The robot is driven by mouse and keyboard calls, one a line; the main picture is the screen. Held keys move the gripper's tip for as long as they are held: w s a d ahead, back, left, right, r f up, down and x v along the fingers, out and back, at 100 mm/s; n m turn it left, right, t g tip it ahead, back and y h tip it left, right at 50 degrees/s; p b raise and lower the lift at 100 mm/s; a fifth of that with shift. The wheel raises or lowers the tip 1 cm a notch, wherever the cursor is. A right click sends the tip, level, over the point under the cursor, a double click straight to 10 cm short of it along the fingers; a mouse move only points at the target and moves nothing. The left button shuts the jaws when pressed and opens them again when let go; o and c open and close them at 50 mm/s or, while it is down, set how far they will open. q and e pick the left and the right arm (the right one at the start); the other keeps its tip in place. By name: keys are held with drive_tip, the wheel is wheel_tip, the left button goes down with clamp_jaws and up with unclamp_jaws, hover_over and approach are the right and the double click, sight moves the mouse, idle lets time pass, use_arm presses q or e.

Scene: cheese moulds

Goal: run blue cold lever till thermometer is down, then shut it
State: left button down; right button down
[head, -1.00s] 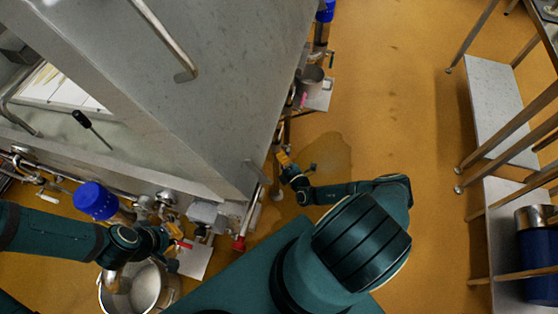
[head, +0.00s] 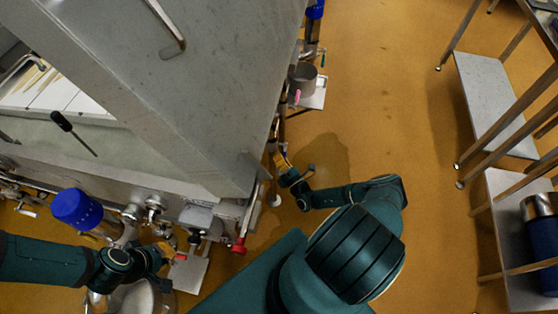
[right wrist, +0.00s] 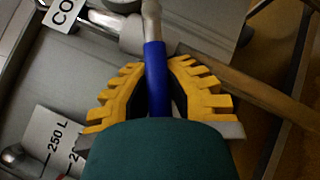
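The blue lever (right wrist: 155,75) stands upright in the right wrist view, its grey stem running up from the blue sleeve. My right gripper (right wrist: 157,68) has its yellow ridged fingers closed on both sides of the sleeve. A white sign (right wrist: 62,12) reading "CO", cut off by the frame, is at upper left. In the head view my right gripper (head: 282,160) is small, beside the steel vat's corner. My left gripper (head: 172,258) is beside a red-tipped part at lower left; its fingers are unclear. A black-handled rod (head: 62,121) leans at the vat; I cannot tell whether it is the thermometer.
The steel vat housing (head: 200,90) fills the upper left. A steel pot (head: 140,300) is below my left arm, near a blue-capped fitting (head: 77,208). A "250 L" plate (right wrist: 52,140) shows at lower left. Metal shelves (head: 490,95) stand right; the floor between is open.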

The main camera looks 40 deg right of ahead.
drive_tip(key=shift+s+d+f+n+t, duration=0.15)
drive_tip(key=shift+d+f+n+t, duration=0.15)
drive_tip(key=shift+d+f+n, duration=0.1)
drive_tip(key=c, duration=1)
unclamp_jaws()
drive_tip(key=shift+r, duration=0.1)
drive_tip(key=shift+o, duration=0.5)
drive_tip(key=shift+a, duration=0.1)
drive_tip(key=v, duration=1.2)
